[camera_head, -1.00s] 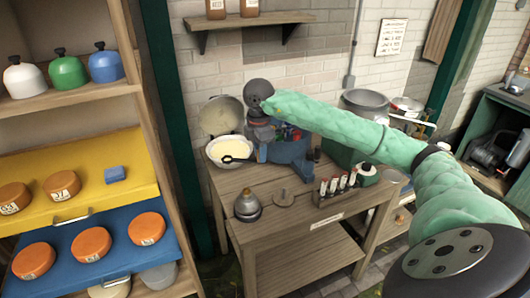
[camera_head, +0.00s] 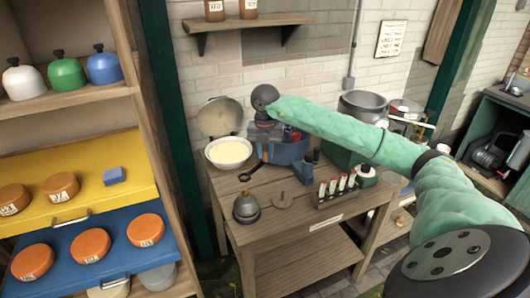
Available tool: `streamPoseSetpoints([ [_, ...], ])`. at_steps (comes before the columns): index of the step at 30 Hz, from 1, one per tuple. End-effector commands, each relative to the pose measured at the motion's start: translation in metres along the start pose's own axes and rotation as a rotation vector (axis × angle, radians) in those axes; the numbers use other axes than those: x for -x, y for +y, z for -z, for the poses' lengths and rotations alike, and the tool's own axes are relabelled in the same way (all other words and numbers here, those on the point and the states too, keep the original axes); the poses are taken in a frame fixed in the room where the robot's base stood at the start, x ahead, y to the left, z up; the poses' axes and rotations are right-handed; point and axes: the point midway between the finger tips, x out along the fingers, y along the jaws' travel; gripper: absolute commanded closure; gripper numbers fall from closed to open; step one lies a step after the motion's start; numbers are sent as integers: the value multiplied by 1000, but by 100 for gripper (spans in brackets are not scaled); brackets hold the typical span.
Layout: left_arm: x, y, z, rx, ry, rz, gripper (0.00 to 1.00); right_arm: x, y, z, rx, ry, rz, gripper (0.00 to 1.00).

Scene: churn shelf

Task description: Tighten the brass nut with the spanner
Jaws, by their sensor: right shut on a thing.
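My right arm reaches in from the right, over the wooden bench. Its gripper (camera_head: 265,148) points down beside the blue device and is shut on a dark spanner; the fingertips are small and partly hard to make out. The spanner (camera_head: 246,176) slants down to the left, its ring-like end above the bench, in front of the white bowl. I cannot make out the brass nut for certain. My left gripper is not in view.
The white bowl (camera_head: 228,153) with pale contents stands at the back left of the bench (camera_head: 285,240). The blue device (camera_head: 287,152) is close to my gripper. Shelves (camera_head: 150,120) border the left.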

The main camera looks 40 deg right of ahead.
Motion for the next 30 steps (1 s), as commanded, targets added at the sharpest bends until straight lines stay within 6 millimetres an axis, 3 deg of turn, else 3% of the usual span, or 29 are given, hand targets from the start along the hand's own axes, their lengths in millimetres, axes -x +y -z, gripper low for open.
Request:
streamPoseSetpoints([
  [22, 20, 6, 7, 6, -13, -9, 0, -32, 0, 0, 4, 0, -1, 100],
  [30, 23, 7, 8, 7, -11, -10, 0, -31, 0, 0, 4, 0, -1, 100],
])
